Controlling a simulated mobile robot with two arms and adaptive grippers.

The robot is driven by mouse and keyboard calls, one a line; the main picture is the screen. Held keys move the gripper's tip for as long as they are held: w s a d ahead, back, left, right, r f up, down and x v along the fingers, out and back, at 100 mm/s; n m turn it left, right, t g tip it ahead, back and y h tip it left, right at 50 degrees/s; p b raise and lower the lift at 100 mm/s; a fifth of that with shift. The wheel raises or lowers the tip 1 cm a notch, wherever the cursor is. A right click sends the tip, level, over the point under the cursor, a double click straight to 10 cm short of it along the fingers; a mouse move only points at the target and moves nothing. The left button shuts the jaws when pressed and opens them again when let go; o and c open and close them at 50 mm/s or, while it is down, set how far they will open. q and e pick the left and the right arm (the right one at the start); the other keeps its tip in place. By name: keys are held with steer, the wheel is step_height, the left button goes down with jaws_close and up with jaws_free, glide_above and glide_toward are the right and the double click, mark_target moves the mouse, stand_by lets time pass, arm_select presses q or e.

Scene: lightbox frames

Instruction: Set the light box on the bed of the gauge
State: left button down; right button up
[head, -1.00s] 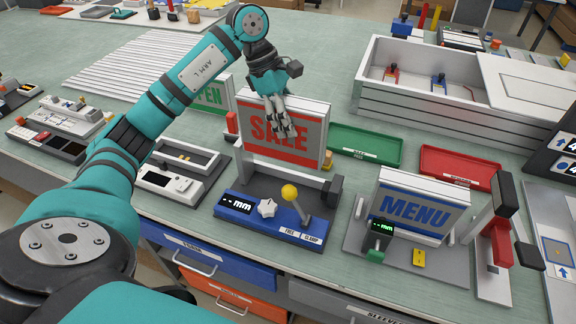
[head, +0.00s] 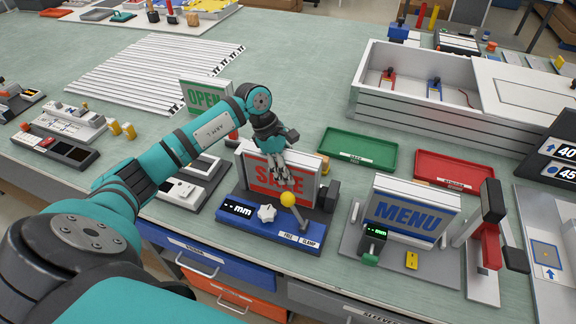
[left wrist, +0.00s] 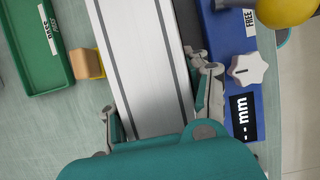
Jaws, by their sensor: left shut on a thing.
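The light box is the SALE sign (head: 252,172), a grey slab with a red front. My left gripper (head: 284,180) is shut on it from above. The wrist view shows its striped top edge (left wrist: 140,65) between the two fingers (left wrist: 160,110). The gauge (head: 235,227) has a blue front panel, a white knob (head: 266,213), a yellow-balled lever (head: 288,199) and a display (head: 237,209) showing "-- mm". The sign stands upright at the gauge's bed, behind the panel. Whether its bottom touches the bed I cannot tell. My right gripper is not in view.
A MENU sign (head: 410,212) stands on a fixture to the right. Green (head: 358,148) and red (head: 455,172) trays lie behind. An OPEN sign (head: 205,96) stands at the back left. A wooden block (left wrist: 84,63) sits beside the held sign.

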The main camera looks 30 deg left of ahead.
arm_select(q)
steer(key=c, duration=1)
jaws_free()
steer(key=shift+f, duration=0.1)
steer(key=o, duration=0.4)
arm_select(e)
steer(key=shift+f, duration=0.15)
arm_select(q)
steer(key=b+v, duration=0.4)
steer(key=v, duration=0.7)
steer(key=shift+a+r, duration=0.1)
steer(key=shift+r, duration=0.2)
steer(key=shift+a+r, duration=0.1)
steer(key=shift+r, duration=0.25)
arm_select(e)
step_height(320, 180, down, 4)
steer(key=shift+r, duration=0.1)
